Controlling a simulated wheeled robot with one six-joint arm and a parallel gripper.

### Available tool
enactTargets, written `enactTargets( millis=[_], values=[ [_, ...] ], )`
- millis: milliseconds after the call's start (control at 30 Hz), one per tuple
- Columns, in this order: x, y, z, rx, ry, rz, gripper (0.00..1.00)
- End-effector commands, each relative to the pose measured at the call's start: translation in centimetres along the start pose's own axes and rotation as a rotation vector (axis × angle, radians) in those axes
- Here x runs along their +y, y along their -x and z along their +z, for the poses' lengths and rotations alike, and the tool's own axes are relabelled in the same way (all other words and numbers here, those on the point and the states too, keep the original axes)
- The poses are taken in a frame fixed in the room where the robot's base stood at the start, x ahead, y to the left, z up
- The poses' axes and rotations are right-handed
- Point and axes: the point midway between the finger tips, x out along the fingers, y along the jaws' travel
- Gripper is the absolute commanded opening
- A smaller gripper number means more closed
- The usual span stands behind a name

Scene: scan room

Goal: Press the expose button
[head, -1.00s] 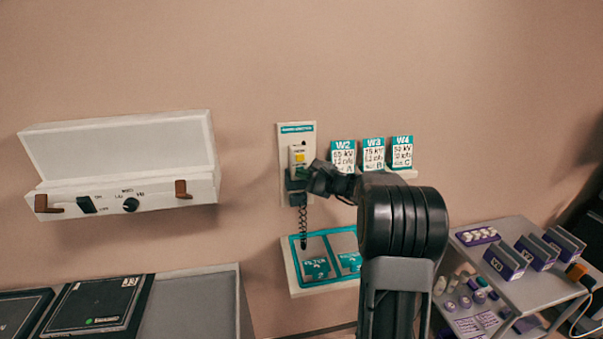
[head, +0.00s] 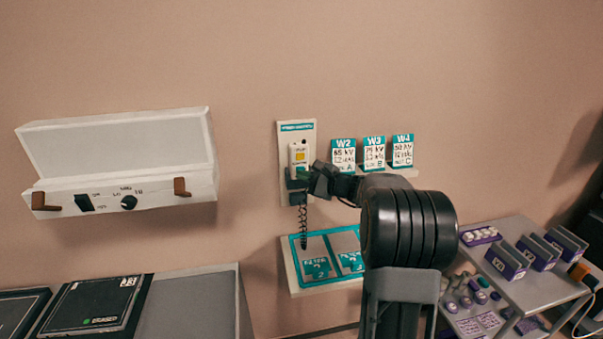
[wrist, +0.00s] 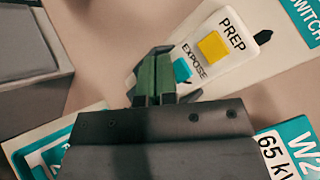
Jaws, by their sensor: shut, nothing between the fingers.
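The expose button (wrist: 182,70) is a teal square on a white hand switch (wrist: 245,42), with the word EXPOSE beside it. The yellow PREP button (wrist: 212,45) sits further along the same switch. In the head view the hand switch (head: 298,147) hangs on a wall plate, its yellow button (head: 299,156) showing. My gripper (wrist: 157,70) is shut and empty, its green fingertips just left of the expose button in the wrist view. I cannot tell whether they touch the switch. In the head view my gripper (head: 304,173) covers the switch's lower part.
Teal-topped cards (head: 343,154) stand on a small ledge right of the switch. A coiled cord (head: 303,225) hangs below it, over a teal-edged tray (head: 290,262). An open white box (head: 120,150) is on the wall at left. A grey shelf unit (head: 500,290) stands at right.

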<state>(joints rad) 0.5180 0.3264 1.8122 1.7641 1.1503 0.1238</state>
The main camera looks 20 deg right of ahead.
Motion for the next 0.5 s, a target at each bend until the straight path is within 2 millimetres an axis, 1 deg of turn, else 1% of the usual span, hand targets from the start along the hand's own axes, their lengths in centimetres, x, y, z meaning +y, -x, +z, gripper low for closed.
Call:
enactTargets(
  millis=[267,367,500],
  values=[
    [0.0,0.1,0.0,0.000,0.000,0.000,0.00],
    [0.3,0.5,0.2,0.000,0.001,-0.001,0.00],
    [1.1,1.4,0.9,0.000,0.001,-0.002,0.00]
  ],
)
